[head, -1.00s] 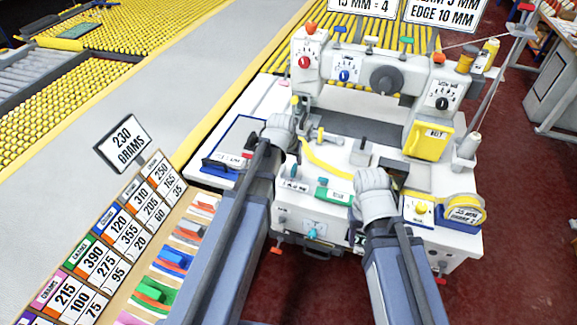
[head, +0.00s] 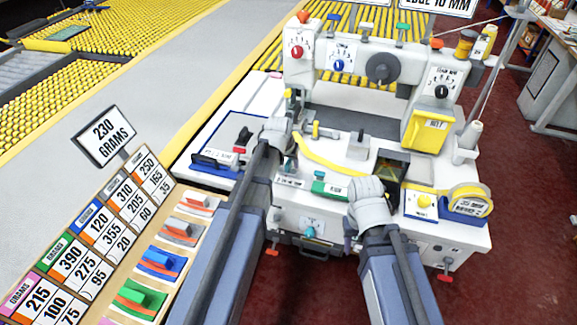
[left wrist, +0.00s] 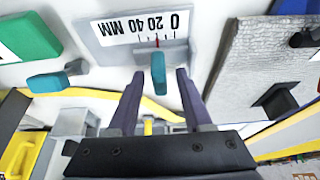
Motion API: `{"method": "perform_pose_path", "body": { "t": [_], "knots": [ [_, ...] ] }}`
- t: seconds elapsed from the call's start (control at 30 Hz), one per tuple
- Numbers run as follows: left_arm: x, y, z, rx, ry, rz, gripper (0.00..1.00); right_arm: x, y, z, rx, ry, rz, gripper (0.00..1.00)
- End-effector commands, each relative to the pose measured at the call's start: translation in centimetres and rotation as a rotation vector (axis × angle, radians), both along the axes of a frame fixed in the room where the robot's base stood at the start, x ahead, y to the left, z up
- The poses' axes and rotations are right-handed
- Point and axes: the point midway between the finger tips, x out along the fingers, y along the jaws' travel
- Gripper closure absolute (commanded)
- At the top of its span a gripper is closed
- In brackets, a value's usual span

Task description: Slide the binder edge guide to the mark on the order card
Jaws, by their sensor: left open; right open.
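The edge guide's millimetre scale (left wrist: 140,27) is upside down in the left wrist view. Its red pointer (left wrist: 157,41) stands near the 20. A teal knob (left wrist: 160,76) projects below the pointer. My left gripper (left wrist: 160,84) is open, with its dark fingers on either side of this knob and gaps visible. In the head view the scale (head: 289,181) is on the machine's front left, partly behind my left arm. A sign (head: 436,5) at the top reads "EDGE 10 MM". My right gripper's wrist (head: 366,194) is over the machine's front; its fingertips are hidden.
A second teal knob (left wrist: 58,79) and a green block (left wrist: 28,38) are left of the scale. A grey textured pad (left wrist: 255,70) is to its right. A yellow strip (head: 330,165) crosses the machine top. A tray of coloured blocks (head: 165,262) stands left of my arms.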

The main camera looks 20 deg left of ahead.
Motion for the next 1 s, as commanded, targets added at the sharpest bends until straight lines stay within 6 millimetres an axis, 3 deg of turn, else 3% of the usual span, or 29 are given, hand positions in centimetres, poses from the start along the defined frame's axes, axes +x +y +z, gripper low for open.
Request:
{"method": "perform_pose_path", "body": {
  "t": [0.17,0.6,1.0],
  "knots": [
    [-0.01,-0.01,0.08,0.0,0.0,0.0,0.5,0.0,0.0,0.09,0.0,0.0,0.0,0.5],
    [-0.02,-0.01,0.08,0.0,0.0,0.0,0.98,0.0,0.0,0.08,0.0,0.0,0.0,0.5],
    [-0.02,-0.01,0.08,0.0,0.0,0.0,1.0,0.0,0.0,0.08,0.0,0.0,0.0,0.5]
  ]
}}
